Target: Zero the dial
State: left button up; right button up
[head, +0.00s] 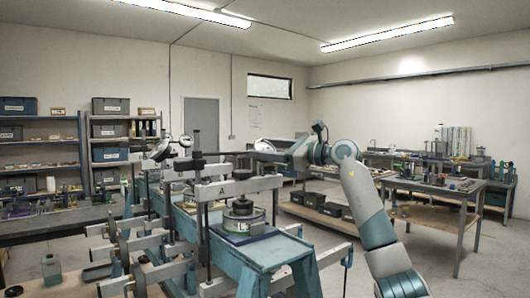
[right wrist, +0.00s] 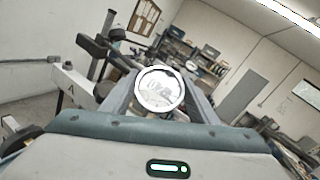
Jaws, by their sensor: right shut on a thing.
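A round dial (right wrist: 160,89) with a white face and a light rim sits between the two fingers of my right gripper (right wrist: 160,105) in the right wrist view. The fingers are shut on its rim; any needle and marks are too blurred to read. In the head view my right gripper (head: 258,151) reaches in from the right, above and behind the beam marked A (head: 222,188). That beam also shows in the right wrist view (right wrist: 72,88). Another small dial (head: 185,141) stands on a frame further back. My left gripper is not in view.
Blue lever frames (head: 262,253) stand in a row, with a round weight (head: 243,216) below beam A. Long arms and posts stick out to the left. A workbench (head: 440,190) with tools stands at right, and shelves (head: 110,135) stand at back left.

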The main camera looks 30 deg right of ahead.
jog(key=shift+m+t+h, duration=0.5)
jog(key=shift+m+h, duration=0.1)
jog(key=shift+m, duration=0.5)
jog(key=o, duration=1)
jog(key=shift+o, duration=0.2)
